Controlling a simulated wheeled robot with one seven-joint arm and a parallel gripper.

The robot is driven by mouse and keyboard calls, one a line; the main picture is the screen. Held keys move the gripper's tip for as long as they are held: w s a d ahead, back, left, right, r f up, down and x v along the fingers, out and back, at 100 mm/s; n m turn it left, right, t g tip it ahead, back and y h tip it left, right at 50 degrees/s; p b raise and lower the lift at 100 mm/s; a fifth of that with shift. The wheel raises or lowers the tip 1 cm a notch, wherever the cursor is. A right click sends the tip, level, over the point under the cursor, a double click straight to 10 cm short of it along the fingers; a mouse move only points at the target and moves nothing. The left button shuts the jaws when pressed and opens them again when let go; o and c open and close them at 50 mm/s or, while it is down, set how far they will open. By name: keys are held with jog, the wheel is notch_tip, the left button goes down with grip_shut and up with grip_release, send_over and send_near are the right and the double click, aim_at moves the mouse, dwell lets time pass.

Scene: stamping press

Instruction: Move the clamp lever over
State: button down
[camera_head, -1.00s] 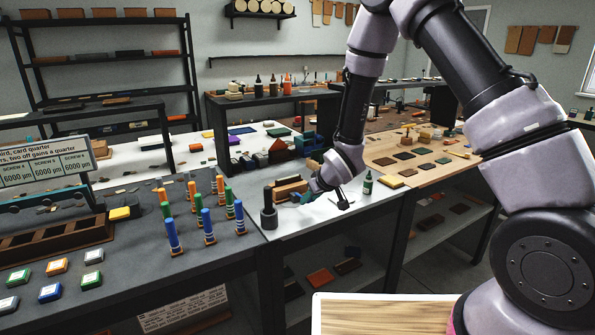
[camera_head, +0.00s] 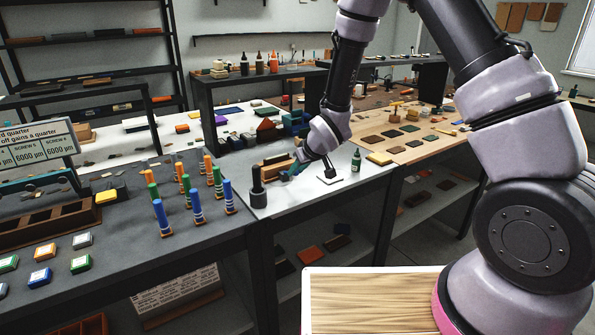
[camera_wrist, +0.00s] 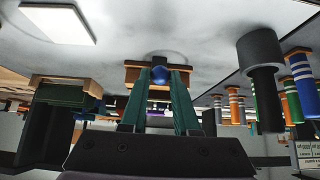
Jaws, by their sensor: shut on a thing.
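My gripper (camera_wrist: 160,78) shows in the wrist view with its two teal fingers closed on a round blue knob (camera_wrist: 160,74). The knob sits between the fingertips in front of a brown wooden block (camera_wrist: 137,76) on the pale bench top. I take the knob to be the end of the clamp lever; the rest of the lever is hidden by the fingers. In the head view my gripper (camera_head: 291,172) reaches down to the right end of the wooden block (camera_head: 273,168). The knob is too small and covered to make out there.
A dark cylinder with an upright handle (camera_head: 258,192) stands just left of the block. Several blue, orange and green striped posts (camera_head: 198,207) stand farther left. The bench front is clear.

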jog(key=shift+w+a+r, duration=0.25)
jog(key=shift+w+r, duration=0.05)
jog(key=shift+r, duration=0.25)
jog(key=shift+w+a+r, duration=0.2)
jog(key=shift+w+r, duration=0.1)
jog(key=shift+r, duration=0.2)
jog(key=shift+w, duration=0.1)
jog(key=shift+w+a+r, duration=0.45)
jog(key=shift+w+r, duration=0.2)
jog(key=shift+r, duration=0.15)
jog(key=shift+w+a+r, duration=0.5)
jog(key=shift+w+r, duration=0.2)
jog(key=c, duration=1.1)
grip_release()
